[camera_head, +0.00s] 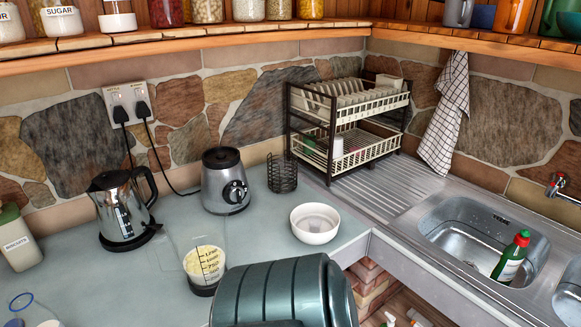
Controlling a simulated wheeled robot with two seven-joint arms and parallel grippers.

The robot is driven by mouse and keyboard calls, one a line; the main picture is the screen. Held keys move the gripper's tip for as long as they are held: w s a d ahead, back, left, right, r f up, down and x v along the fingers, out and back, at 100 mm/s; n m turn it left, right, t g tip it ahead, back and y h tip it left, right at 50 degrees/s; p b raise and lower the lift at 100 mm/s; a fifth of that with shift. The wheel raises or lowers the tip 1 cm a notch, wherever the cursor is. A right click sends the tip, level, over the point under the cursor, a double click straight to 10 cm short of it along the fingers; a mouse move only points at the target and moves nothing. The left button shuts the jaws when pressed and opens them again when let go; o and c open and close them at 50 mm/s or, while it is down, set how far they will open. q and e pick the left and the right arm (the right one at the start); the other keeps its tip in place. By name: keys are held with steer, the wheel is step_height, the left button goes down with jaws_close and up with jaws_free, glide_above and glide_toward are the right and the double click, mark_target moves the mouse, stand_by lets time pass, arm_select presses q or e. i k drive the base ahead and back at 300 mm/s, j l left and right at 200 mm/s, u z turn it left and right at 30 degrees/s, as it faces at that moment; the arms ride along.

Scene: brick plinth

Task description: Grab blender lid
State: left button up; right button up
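I cannot make out a separate blender lid in this view. A silver blender base (226,187) with a black top and a dial stands on the worktop against the stone wall. A clear jug with measuring marks (204,263), a dark bottom and pale yellow contents stands nearer to me; I cannot tell if any lid is on it. Neither of my grippers is in view.
A steel kettle (122,212) stands left of the blender base. A wire holder (282,173), white bowl (315,224) and dish rack (348,128) are to its right. A rounded dark green metallic object (275,292) fills the front. The sink (468,235) holds a green bottle (511,257).

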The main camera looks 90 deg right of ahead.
mark_target(313, 223)
steer(key=z, duration=2.95)
